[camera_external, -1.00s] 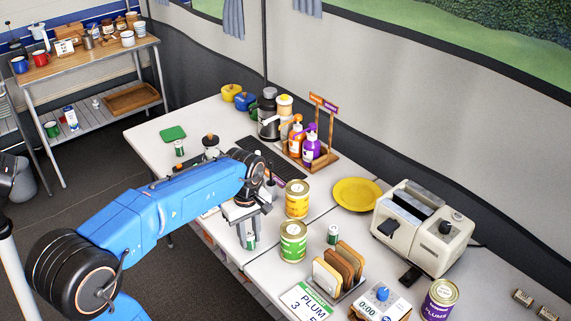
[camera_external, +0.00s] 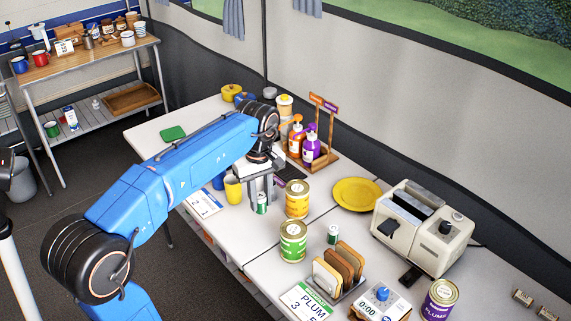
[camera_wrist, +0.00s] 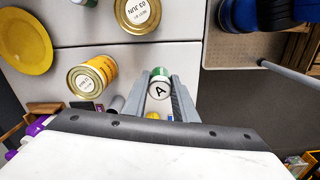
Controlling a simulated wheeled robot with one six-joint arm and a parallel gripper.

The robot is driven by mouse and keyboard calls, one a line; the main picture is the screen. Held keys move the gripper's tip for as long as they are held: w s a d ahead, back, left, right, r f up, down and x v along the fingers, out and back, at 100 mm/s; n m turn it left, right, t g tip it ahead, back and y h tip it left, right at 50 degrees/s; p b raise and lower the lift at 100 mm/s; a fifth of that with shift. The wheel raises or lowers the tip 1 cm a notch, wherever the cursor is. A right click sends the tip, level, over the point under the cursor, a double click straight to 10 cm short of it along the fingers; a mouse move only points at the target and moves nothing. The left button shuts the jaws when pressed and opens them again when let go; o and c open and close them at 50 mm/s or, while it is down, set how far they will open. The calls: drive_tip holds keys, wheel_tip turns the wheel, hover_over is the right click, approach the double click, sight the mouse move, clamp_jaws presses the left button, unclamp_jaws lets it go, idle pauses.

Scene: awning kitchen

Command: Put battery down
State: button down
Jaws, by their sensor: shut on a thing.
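My gripper (camera_external: 260,192) is over the white table, to the left of the orange-yellow can. It is shut on a small green and white battery (camera_external: 262,203), which hangs upright between the fingertips. In the wrist view the battery (camera_wrist: 159,84) shows a white end marked "A" between the grey fingers. I cannot tell whether its lower end touches the table. A second, similar battery (camera_external: 333,234) stands on the table near the bread rack.
The orange-yellow can (camera_external: 297,200) and green can (camera_external: 293,242) stand close to my gripper. A yellow mug (camera_external: 233,190) is on its left. A yellow plate (camera_external: 357,194), toaster (camera_external: 424,228) and bread rack (camera_external: 339,271) lie right.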

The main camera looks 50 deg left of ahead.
drive_tip(key=w+d+r+m, duration=0.1)
drive_tip(key=w+r+m, duration=0.15)
drive_tip(key=w, duration=1.55)
drive_tip(key=m, duration=0.5)
approach(357, 197)
drive_tip(key=shift+n, duration=0.25)
wheel_tip(357, 197, down, 5)
drive_tip(key=shift+w+r, duration=0.1)
drive_tip(key=c, duration=1.4)
unclamp_jaws()
drive_tip(key=shift+c, duration=0.2)
